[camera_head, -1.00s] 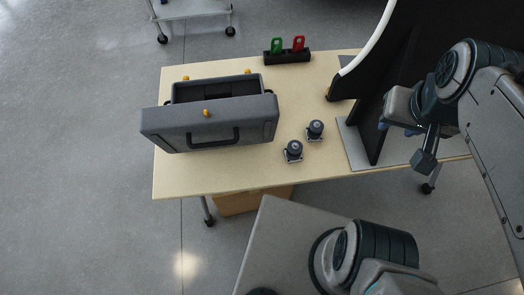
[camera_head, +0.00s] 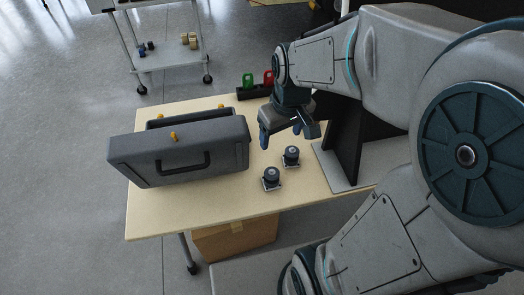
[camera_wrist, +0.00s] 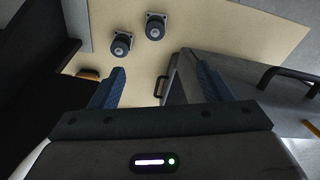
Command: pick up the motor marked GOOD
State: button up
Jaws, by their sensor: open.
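Two small dark motors with square base plates stand upright on the table, close together. The farther motor (camera_head: 291,156) and the nearer motor (camera_head: 271,178) are right of the grey case. In the wrist view they are near the top: the farther one (camera_wrist: 121,43) left of and below the nearer one (camera_wrist: 155,26). No GOOD marking is legible on either motor. My gripper (camera_head: 287,136) is open and empty above the table, just beyond the farther motor. Its two blue fingers (camera_wrist: 160,82) show apart in the wrist view, with both motors ahead of the fingertips.
The grey case (camera_head: 180,152) with yellow latches fills the table's (camera_head: 225,200) left part. A black upright panel (camera_head: 345,143) on a grey base stands right. A rack with green (camera_head: 247,80) and red tags is behind. A cart (camera_head: 165,60) stands farther back.

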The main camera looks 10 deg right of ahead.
aim_at(272, 172)
jog(key=w+f+n+b, duration=0.1)
jog(key=w+f, duration=0.1)
jog(key=f, duration=0.7)
jog(key=w+f+n+g+b, duration=0.1)
jog(key=w+f+b, duration=0.1)
jog(key=f, duration=0.7)
jog(key=w+f+b, duration=0.1)
jog(key=w+f, duration=0.1)
jog(key=f, duration=0.7)
jog(key=shift+f+n+g, duration=0.25)
jog(key=shift+n+g, duration=0.15)
jog(key=c, duration=1.4)
